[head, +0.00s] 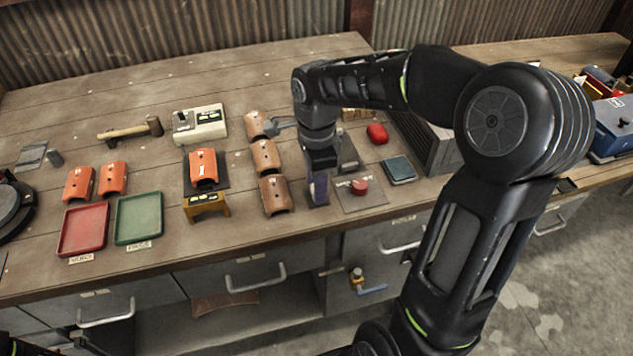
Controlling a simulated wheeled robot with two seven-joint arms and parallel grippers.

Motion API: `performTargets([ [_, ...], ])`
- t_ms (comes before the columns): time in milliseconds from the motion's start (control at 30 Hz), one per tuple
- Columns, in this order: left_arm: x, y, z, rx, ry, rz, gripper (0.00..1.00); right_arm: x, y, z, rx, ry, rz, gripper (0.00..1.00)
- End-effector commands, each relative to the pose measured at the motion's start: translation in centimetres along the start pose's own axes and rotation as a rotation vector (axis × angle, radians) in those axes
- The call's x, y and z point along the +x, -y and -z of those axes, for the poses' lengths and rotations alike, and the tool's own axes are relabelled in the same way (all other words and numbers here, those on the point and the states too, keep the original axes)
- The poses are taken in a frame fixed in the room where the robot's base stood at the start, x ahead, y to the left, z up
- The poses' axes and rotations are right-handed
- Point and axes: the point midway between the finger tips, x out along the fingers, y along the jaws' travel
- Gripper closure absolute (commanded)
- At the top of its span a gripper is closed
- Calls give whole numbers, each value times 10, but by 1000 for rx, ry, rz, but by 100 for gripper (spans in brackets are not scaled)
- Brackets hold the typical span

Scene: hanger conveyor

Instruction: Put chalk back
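My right gripper (319,180) points down over the front part of the workbench, right of the column of brown curved tiles. A small purple-blue piece (319,188), possibly the chalk, shows at its fingertips, just above or on a small dark base (318,200). The fingers are small and dark here, so I cannot tell whether they are closed on the piece or whether it touches the base. My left gripper is not in view.
A red knob (360,186) on a grey plate and a dark teal pad (398,169) lie close right of the gripper. Brown tiles (274,195) stand close left. Red (83,230) and green (138,218) trays lie at the front left. The bench's back left is mostly clear.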

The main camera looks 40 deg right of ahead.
Motion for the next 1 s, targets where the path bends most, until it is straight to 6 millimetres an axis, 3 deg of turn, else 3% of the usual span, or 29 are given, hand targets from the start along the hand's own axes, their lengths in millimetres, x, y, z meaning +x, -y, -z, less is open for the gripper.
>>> performTargets([
  [333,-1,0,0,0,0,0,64,-1,0,0,0,0,0,52],
  [533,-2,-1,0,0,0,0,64,-12,1,0,0,0,3,52],
  [1000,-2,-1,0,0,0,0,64,-103,1,0,0,1,4,52],
])
